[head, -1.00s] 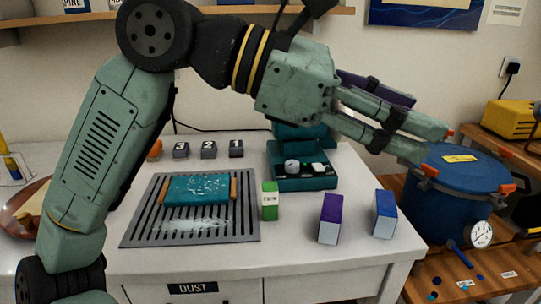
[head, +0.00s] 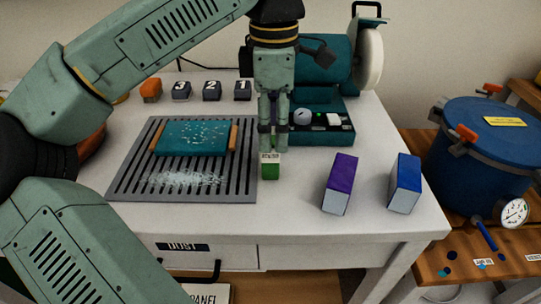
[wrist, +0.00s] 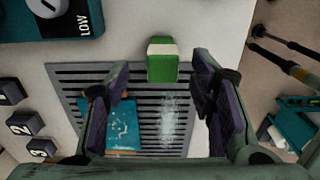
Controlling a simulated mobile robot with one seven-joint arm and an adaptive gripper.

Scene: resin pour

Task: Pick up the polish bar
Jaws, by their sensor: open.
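A small green bar (head: 270,171) with a white label stands on the white table, just right of the slotted grey grate. In the wrist view the same green bar (wrist: 162,66) shows with its white band, between and beyond the fingertips. My gripper (head: 272,148) points down at the bar and covers part of its far side in the head view. In the wrist view my gripper (wrist: 163,62) is open, one finger to each side, with nothing held. Whether the fingertips are at the bar's height I cannot tell.
A purple block (head: 339,184) and a blue block (head: 404,183) stand to the right. The teal grinder base (head: 322,125) is close behind my gripper. A teal slab (head: 191,138) lies on the grate (head: 125,172). The table front is clear.

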